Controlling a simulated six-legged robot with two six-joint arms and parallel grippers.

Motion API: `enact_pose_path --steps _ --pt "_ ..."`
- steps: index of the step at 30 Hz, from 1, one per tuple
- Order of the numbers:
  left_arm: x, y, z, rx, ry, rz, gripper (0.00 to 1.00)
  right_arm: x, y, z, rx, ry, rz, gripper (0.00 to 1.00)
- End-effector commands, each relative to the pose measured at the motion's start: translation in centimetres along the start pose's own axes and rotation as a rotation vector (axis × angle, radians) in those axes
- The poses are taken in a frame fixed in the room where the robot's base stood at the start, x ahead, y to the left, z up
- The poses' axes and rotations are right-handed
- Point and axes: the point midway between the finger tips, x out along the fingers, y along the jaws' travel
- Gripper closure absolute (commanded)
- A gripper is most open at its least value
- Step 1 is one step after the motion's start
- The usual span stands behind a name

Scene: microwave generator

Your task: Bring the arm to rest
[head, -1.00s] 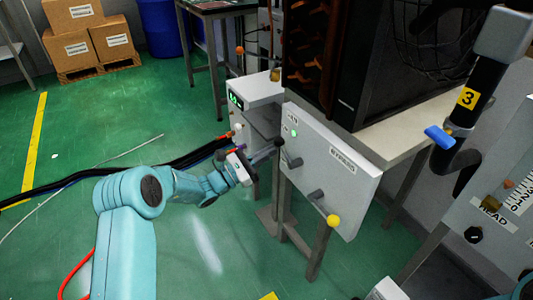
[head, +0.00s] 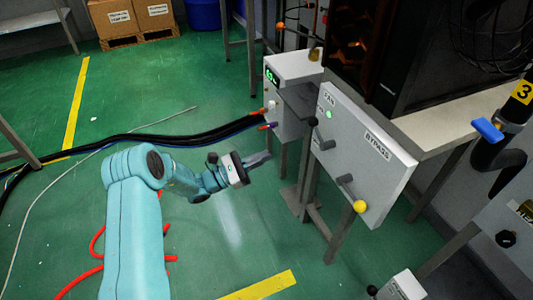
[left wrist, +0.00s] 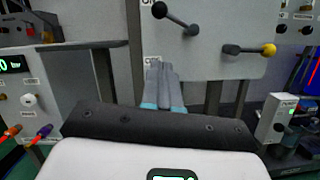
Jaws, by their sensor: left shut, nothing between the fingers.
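My left arm reaches in from the lower left of the head view. Its gripper (head: 258,160) is over the green floor, left of the grey panel labelled FAN and BYPASS (head: 352,155), and apart from it. In the left wrist view the fingers (left wrist: 165,84) are together with nothing between them. They point toward the panel's lower edge, below a black-knobbed lever (left wrist: 176,18) and a yellow-knobbed lever (left wrist: 248,49). My right gripper is not in view.
A grey box with a green display (head: 288,95) stands left of the panel, with black cables (head: 190,135) running to it. A blue-handled valve (head: 487,129) is at the right. Cartons (head: 130,18) sit far back. Open green floor lies around my arm.

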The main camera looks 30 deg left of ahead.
Motion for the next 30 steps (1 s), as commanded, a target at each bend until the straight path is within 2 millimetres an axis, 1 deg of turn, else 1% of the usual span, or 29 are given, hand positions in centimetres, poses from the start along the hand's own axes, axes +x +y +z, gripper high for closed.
enact_pose_path --steps 12,14,16,17,20,21,23,24,26,27,28,30 --pt "0.1 -0.1 -0.1 -0.001 0.002 -0.002 1.00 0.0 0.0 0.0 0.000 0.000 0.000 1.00" --pt "0.2 -0.7 -0.4 -0.008 0.017 -0.018 1.00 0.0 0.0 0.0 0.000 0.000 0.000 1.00" --pt "0.6 -2.6 -1.6 -0.026 0.069 -0.072 1.00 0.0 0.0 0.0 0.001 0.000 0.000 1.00" --pt "0.8 -3.9 -2.3 -0.036 0.103 -0.110 1.00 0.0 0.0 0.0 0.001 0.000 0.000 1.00" --pt "0.8 -10.2 -5.5 -0.064 0.261 -0.295 1.00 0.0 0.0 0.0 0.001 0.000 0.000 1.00" --pt "0.3 -13.3 -6.8 -0.065 0.336 -0.392 1.00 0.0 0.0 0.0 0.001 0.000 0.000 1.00" --pt "-1.1 -17.9 -8.5 -0.049 0.445 -0.548 1.00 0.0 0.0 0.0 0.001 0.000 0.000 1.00" --pt "-2.5 -20.9 -9.5 -0.024 0.513 -0.658 1.00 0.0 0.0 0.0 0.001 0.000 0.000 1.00" --pt "-5.1 -25.1 -10.6 0.038 0.609 -0.838 1.00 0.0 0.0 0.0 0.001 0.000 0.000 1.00" --pt "-7.2 -27.7 -11.3 0.103 0.667 -0.970 1.00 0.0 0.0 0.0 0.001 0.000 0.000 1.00" --pt "-8.9 -29.4 -11.7 0.166 0.703 -1.073 1.00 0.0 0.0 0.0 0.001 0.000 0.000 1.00" --pt "-12.6 -31.9 -12.3 0.338 0.757 -1.285 1.00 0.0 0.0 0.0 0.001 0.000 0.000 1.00"
